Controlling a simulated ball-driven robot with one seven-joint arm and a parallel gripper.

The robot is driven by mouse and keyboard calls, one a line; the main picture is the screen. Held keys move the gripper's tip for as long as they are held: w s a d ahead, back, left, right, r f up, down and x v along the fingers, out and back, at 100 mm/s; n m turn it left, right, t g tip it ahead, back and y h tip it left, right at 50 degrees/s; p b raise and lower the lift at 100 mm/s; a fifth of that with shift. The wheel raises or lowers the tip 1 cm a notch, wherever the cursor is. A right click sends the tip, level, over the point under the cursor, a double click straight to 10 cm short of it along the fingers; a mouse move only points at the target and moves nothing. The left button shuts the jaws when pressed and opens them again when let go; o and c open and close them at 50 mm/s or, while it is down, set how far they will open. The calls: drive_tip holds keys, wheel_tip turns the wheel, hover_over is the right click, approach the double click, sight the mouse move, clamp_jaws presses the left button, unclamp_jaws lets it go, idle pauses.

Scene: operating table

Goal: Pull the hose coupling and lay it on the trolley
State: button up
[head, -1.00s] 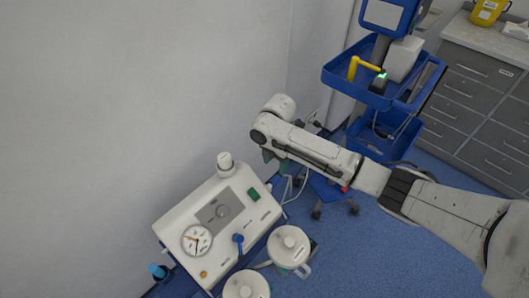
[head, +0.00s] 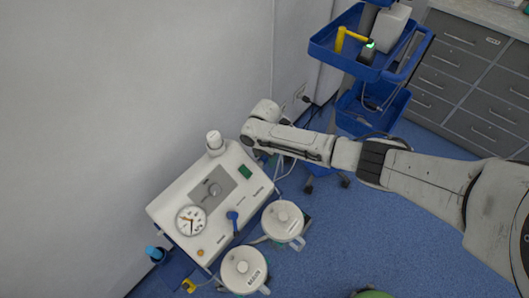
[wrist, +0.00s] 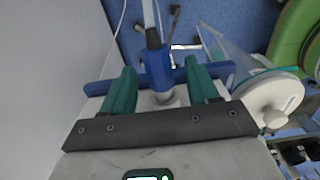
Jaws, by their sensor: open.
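The hose coupling (wrist: 155,66) shows in the wrist view as a blue body with a blue crossbar and a clear hose running up from it. It sits over a round pale fitting. My gripper (wrist: 160,70) is open, its two teal fingers apart, one on each side of the blue body; I cannot tell whether they touch it. In the head view my wrist hides the coupling and most of the gripper. The blue trolley (head: 330,50) stands at the upper right of the head view, with trays on two levels.
A white suction unit (head: 172,203) with a gauge stands below and left of my arm, two lidded jars (head: 283,220) beside it. A yellow handle (head: 350,36) and a device with a green light occupy the upper tray. Grey drawers (head: 460,60) stand at right. Blue floor is open below my arm.

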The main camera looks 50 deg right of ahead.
drive_tip(key=shift+c, duration=0.2)
clamp_jaws()
idle(0.7)
